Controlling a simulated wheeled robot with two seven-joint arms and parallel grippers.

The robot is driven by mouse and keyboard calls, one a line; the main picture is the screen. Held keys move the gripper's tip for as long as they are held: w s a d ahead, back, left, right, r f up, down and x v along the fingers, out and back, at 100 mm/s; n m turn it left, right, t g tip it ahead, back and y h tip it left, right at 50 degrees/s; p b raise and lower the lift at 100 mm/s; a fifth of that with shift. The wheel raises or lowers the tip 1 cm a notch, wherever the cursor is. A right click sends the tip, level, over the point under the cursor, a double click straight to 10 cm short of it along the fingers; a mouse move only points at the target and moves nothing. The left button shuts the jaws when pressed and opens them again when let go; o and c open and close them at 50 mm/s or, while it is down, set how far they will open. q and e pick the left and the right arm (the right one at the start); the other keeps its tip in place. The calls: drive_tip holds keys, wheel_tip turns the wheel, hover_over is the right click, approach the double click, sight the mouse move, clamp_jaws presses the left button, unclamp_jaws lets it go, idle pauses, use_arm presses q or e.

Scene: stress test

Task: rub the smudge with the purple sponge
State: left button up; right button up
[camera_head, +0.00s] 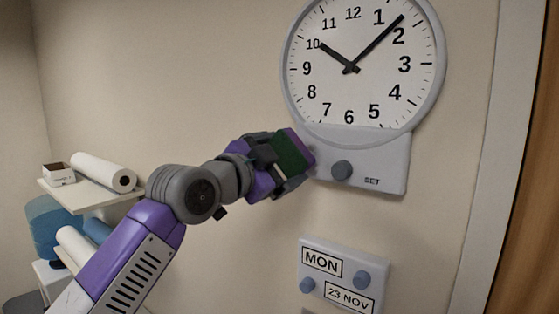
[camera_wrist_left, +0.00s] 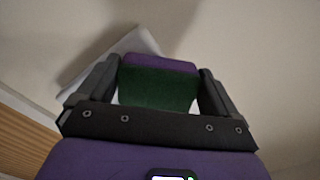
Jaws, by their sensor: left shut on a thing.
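The purple sponge (camera_head: 303,144) has a dark green side. My left gripper (camera_head: 281,163) is shut on it and holds it up by the lower left of the wall clock (camera_head: 321,90). In the left wrist view the sponge (camera_wrist_left: 158,88) sits between the two dark fingers of my left gripper (camera_wrist_left: 159,90), its purple edge facing away from me. The sponge overlaps the left edge of the clock's lower panel (camera_head: 385,160); whether it touches cannot be told. I cannot make out a smudge in either view. My right gripper is not in view.
A grey knob (camera_head: 342,170) marked SET juts from the clock's lower panel. A calendar plate (camera_head: 341,271) with knobs is on the wall below. A shelf (camera_head: 98,192) with a paper roll (camera_head: 104,172) and small box (camera_head: 59,174) stands at left. A door frame (camera_head: 497,150) is at right.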

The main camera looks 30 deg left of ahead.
sight(296, 163)
use_arm(q)
drive_tip(key=shift+w, duration=1)
drive_tip(key=shift+d, duration=0.15)
drive_tip(key=shift+d+f, duration=0.1)
drive_tip(key=shift+d, duration=0.55)
drive_tip(key=shift+d+b, duration=0.45)
drive_tip(key=shift+d, duration=0.7)
drive_tip(key=shift+a, duration=0.15)
